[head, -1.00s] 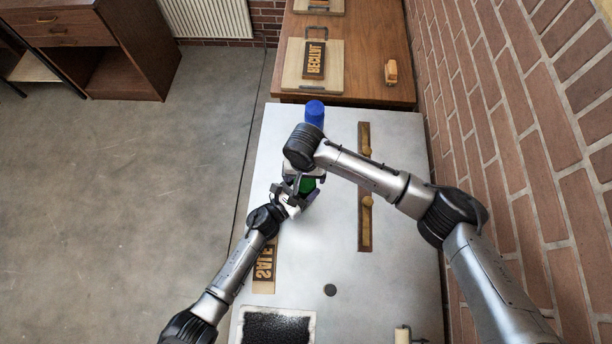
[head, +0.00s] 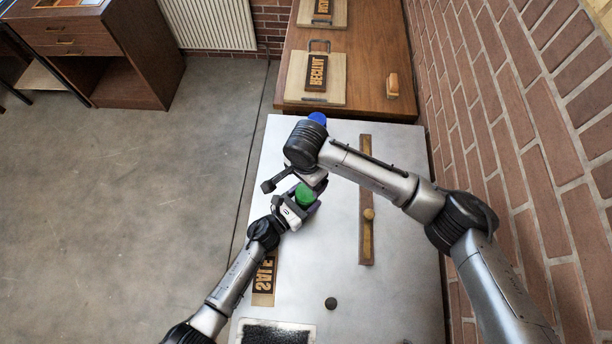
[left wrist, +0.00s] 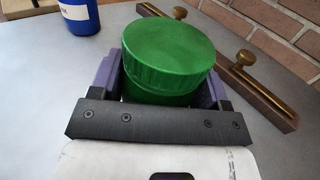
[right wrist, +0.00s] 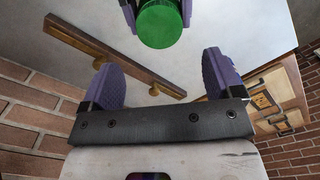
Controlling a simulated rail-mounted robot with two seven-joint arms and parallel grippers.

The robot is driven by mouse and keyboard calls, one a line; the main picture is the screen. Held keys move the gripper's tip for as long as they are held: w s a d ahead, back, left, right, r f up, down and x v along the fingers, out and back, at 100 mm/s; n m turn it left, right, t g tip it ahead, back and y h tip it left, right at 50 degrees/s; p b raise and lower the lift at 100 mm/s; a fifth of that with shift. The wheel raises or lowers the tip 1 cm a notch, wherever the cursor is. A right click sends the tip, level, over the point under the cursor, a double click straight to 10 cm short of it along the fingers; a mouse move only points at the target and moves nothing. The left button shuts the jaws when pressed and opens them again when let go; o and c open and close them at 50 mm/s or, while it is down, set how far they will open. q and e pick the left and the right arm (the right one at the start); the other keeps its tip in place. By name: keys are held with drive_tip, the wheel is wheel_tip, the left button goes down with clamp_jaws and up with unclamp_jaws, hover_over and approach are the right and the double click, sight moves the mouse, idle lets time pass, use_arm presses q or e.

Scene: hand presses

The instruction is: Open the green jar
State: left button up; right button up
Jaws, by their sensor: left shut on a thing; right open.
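The green jar (head: 306,194) stands between the fingers of my left gripper (head: 303,203), which is shut on its sides. In the left wrist view its wide ribbed green lid (left wrist: 170,48) is on top and looks slightly tilted against the body (left wrist: 160,97). I cannot tell whether the lid is loose. My right gripper (right wrist: 165,80) is open and empty. It is apart from the jar, whose green top (right wrist: 160,22) shows beyond its fingers in the right wrist view. In the head view my right wrist hides part of that gripper.
A blue jar (head: 318,118) stands behind, partly hidden by my right arm. A wooden rail with brass knobs (head: 366,238) lies to the right. A SALE plate (head: 264,278) and black ink pad (head: 276,335) are nearer. A brick wall (head: 540,170) bounds the right.

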sight(306, 192)
drive_tip(key=shift+f+m, duration=0.2)
drive_tip(key=shift+m, duration=0.3)
drive_tip(key=shift+f, duration=3.85)
drive_tip(key=c, duration=0.9)
drive_tip(key=n, duration=0.6)
drive_tip(key=shift+n, duration=0.3)
drive_tip(key=shift+c, duration=0.3)
drive_tip(key=o, duration=1)
drive_tip(key=shift+r, duration=0.1)
